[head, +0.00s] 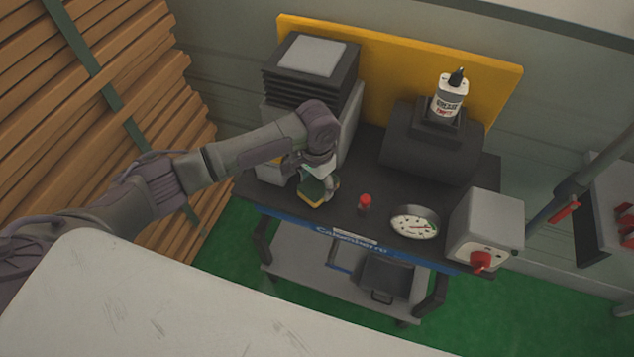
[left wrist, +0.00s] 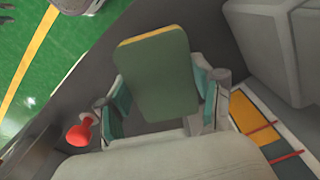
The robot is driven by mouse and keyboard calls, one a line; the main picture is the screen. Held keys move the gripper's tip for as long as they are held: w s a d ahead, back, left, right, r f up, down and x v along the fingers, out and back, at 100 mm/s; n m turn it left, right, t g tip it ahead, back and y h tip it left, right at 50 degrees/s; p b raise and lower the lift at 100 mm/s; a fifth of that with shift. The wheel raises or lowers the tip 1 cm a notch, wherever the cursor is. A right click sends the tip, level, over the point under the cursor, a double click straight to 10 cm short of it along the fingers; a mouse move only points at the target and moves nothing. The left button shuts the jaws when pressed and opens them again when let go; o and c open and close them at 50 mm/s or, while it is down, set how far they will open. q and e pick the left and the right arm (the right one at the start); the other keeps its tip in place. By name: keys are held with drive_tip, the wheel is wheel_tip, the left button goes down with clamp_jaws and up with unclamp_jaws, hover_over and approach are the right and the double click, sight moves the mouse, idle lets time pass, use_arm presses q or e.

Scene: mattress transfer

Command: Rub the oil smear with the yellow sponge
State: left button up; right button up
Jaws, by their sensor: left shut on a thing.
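The sponge (head: 313,196), with a dark green face and a yellow edge, is at the front left of the black bench top. My left gripper (head: 318,183) is shut on it from above. In the left wrist view the sponge (left wrist: 158,75) shows its green face and yellow edge between the two finger pads. I cannot tell whether its underside touches the bench. I cannot make out the oil smear in either view; the sponge and gripper hide part of the bench top. My right gripper is in neither view.
A small red-capped item (head: 364,204) stands just right of the sponge. A round dial gauge (head: 415,222) and a grey box with a red knob (head: 485,225) are farther right. A ribbed grey machine (head: 311,75) and a grease bottle (head: 448,97) stand behind. A pale surface (head: 190,300) fills the foreground.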

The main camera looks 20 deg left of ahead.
use_arm(q)
drive_tip(key=shift+f, duration=0.2)
drive_tip(key=shift+f+b, duration=0.35)
drive_tip(key=shift+f, duration=0.45)
